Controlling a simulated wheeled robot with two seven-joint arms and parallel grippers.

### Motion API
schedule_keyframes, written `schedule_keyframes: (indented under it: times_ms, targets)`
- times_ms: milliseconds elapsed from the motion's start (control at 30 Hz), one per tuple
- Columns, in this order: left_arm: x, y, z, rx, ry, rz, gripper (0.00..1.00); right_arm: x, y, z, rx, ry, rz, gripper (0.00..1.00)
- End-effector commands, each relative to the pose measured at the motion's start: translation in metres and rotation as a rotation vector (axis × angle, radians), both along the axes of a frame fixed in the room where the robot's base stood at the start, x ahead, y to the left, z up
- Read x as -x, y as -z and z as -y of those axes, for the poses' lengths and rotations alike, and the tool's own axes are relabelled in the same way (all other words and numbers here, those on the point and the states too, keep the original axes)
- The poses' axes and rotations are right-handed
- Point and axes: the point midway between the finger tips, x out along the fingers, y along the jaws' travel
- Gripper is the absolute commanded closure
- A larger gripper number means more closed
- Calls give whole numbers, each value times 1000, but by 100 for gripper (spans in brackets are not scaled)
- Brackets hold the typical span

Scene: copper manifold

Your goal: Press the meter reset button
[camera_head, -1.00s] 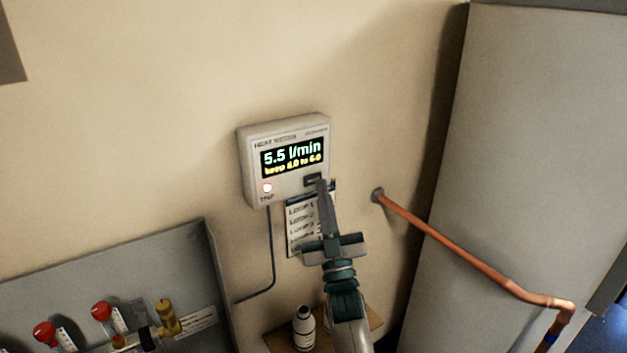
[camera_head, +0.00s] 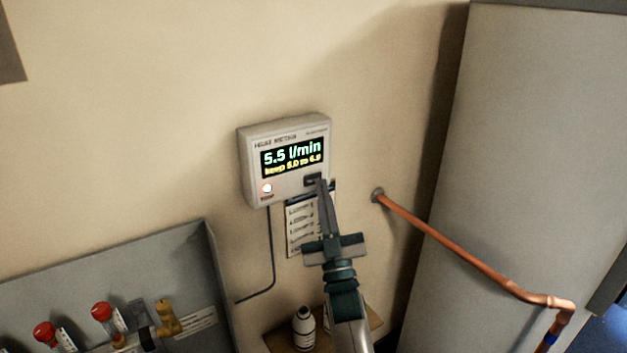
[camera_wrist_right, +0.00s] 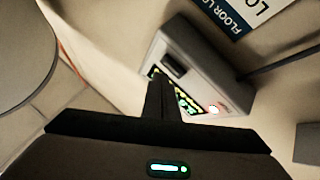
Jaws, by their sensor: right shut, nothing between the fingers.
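The heat meter (camera_head: 250,163) is a pale box on the wall. Its display (camera_head: 292,158) reads 5.5 l/min, with a smaller yellow line below. A lit reddish-white lamp (camera_head: 267,188) is at its lower left. The dark reset button (camera_head: 312,180) is at its lower right; it also shows in the right wrist view (camera_wrist_right: 174,64). My right gripper (camera_head: 322,184) is shut and empty, its fingertips at the button's right edge in the head view. In the right wrist view the fingertips (camera_wrist_right: 156,77) appear beside the button. I cannot tell whether they touch it. My left gripper is not in view.
A label sheet (camera_head: 302,228) hangs below the meter, beside a cable (camera_head: 272,250). A copper pipe (camera_head: 460,257) runs from the wall at right, near a tall grey cabinet (camera_head: 530,130). A white bottle (camera_head: 304,328) and red-capped valves (camera_head: 102,311) are below.

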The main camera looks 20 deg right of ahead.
Motion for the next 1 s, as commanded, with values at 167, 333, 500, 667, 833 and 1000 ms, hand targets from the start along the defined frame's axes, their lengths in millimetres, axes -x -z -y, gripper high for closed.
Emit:
schedule_keyframes:
  times_ms: [167, 333, 500, 667, 833, 1000]
  targets:
    - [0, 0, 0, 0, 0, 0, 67, 0, 0, 0, 0, 0, 0, 100]
    - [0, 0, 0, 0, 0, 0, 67, 0, 0, 0, 0, 0, 0, 100]
    - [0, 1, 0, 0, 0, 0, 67, -2, 0, 0, 0, 0, 0, 100]
    - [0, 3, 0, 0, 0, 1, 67, -6, 0, -1, 0, 0, 1, 100]
    - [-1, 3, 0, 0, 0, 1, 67, -8, 0, -1, 0, 0, 0, 100]
    - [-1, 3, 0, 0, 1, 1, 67, -8, 0, -1, 0, 0, 0, 100]
